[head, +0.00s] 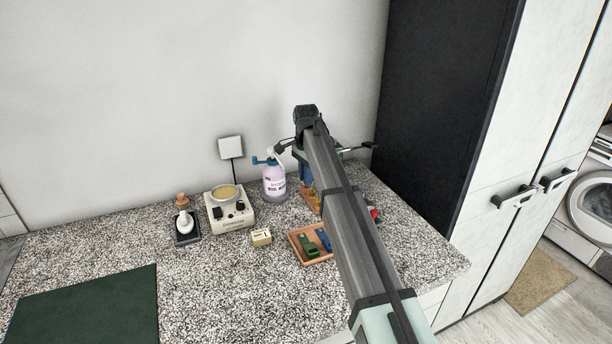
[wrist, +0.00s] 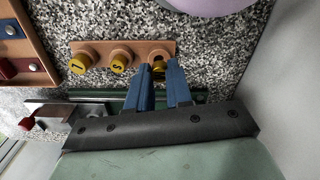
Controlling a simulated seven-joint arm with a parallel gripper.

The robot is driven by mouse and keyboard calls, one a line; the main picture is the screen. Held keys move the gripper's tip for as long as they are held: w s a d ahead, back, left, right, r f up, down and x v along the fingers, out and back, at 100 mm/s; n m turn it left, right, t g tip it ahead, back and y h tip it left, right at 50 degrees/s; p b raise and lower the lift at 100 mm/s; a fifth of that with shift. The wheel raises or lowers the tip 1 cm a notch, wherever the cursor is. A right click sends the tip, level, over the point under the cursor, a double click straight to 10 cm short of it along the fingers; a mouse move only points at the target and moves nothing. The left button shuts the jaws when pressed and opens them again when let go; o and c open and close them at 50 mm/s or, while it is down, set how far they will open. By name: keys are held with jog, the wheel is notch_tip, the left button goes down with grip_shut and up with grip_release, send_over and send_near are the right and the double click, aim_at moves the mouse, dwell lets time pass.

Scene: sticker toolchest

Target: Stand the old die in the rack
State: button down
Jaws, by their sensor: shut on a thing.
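The rack is a narrow tan wooden strip (wrist: 98,46) in the wrist view. Two yellow round dies with dark marks, one at the left end (wrist: 78,64) and one in the middle (wrist: 120,61), stand in it. My gripper (wrist: 159,70) has blue fingers, at the rack's right end. It is shut on a yellow piece (wrist: 158,66), which looks like a die and is mostly hidden between the fingertips. I cannot tell whether that piece is seated in the rack or just above it. In the head view my arm hides most of the rack, and a tan part (head: 308,200) shows beside it.
A wooden tray (head: 297,246) with green and blue tools lies in front of the rack. A lilac spray bottle (head: 274,182) stands close behind it. A cream heater (head: 229,212), a small cream block (head: 261,237) and a green mat (head: 90,308) are farther left. A dark cabinet side bounds the right.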

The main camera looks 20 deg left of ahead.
jog(key=shift+f, duration=0.3)
jog(key=shift+r, duration=0.3)
dwell(0.5)
jog(key=shift+s, duration=0.1)
dwell(0.5)
jog(key=shift+f, duration=0.4)
dwell(1.1)
jog(key=shift+r, duration=0.45)
